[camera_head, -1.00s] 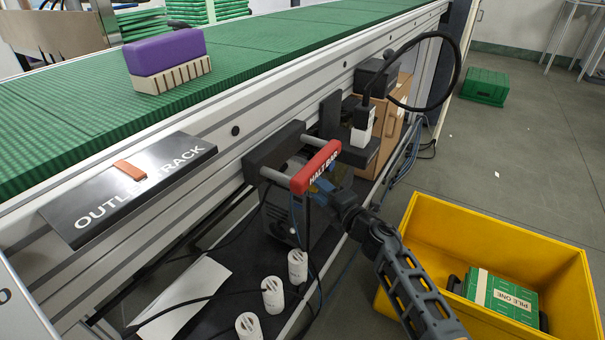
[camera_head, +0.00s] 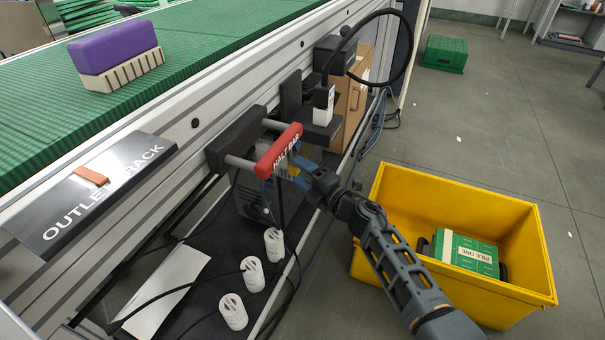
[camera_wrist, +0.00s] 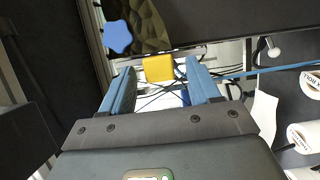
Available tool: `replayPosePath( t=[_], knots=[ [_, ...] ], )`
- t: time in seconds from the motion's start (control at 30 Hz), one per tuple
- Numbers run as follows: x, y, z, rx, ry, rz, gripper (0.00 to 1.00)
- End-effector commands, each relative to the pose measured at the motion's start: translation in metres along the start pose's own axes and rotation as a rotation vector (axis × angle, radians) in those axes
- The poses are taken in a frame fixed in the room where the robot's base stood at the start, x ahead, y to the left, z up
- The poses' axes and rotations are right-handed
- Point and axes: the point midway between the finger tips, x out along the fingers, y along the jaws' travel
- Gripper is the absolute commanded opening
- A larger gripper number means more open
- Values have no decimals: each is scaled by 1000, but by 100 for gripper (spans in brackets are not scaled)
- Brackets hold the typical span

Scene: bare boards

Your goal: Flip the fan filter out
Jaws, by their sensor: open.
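My gripper (camera_head: 299,172) is low beside the conveyor, just behind and below the red halt bar (camera_head: 279,150). In the wrist view its two blue fingers (camera_wrist: 159,88) are apart. A small yellow block (camera_wrist: 158,68) shows in the gap at their tips; I cannot tell whether it lies between them or beyond. Above it is a dark mottled panel (camera_wrist: 150,25) with a blue star-shaped knob (camera_wrist: 118,36). I cannot tell for sure which part is the fan filter. In the head view, a dark boxy unit (camera_head: 250,197) behind the halt bar is partly hidden.
White cylinders (camera_head: 254,274) and loose cables lie on the black lower shelf. A yellow crate (camera_head: 385,213) stands on the floor to the right of my arm. A white-bodied plug (camera_head: 323,104) with a thick black cable is above my gripper.

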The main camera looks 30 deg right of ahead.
Motion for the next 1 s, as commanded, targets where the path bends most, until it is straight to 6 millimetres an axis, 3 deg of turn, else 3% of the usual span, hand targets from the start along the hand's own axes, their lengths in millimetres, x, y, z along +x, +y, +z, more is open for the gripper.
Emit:
replayPosePath(
  t=[0.23, 0.5, 0.7, 1.0],
  knots=[
    [-9, 1, 0, 2, -1, -1, 62],
    [-53, 2, 0, 1, -3, -1, 62],
    [-74, 1, 0, 0, -1, 0, 62],
    [-79, 0, 0, 0, 0, 0, 62]
  ],
)
